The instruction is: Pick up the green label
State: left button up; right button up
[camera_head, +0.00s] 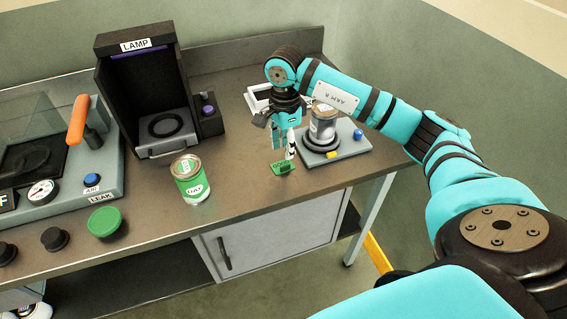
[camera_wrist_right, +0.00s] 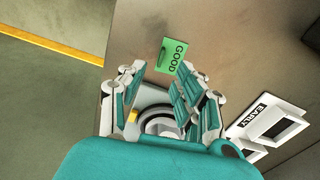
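The green label (camera_head: 282,168) reads "GOOD" and lies on the counter. It also shows in the right wrist view (camera_wrist_right: 172,57), with a dark strip along one side. My right gripper (camera_head: 283,147) hangs fingers-down above the label, close to it, in the head view. In the right wrist view its fingers (camera_wrist_right: 158,80) are spread, with nothing between them, and the label is beyond the fingertips. From these views I cannot tell the exact gap between the fingertips and the label. My left gripper is not in view.
A can stands on a grey device (camera_head: 355,146) just right of the gripper. A white tray (camera_head: 257,100) marked "EARLY" in the wrist view (camera_wrist_right: 268,122) is behind. A green-labelled can (camera_head: 191,180), the LAMP box (camera_head: 137,85) and the LEAK device (camera_head: 110,185) stand left. The counter's front edge is near.

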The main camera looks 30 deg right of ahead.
aim_at(287, 165)
notch_tip(287, 165, down, 2)
jog(key=shift+f, duration=0.15)
jog(key=shift+d+f+p, duration=0.1)
jog(key=shift+f+p, duration=0.2)
jog(key=shift+p, duration=0.25)
jog(key=f, duration=0.1)
jog(key=f+p, duration=0.1)
jog(key=f, duration=0.1)
jog(key=shift+d+f+p, duration=0.3)
jog(key=shift+d, duration=0.05)
jog(key=shift+f, duration=0.45)
grip_shut()
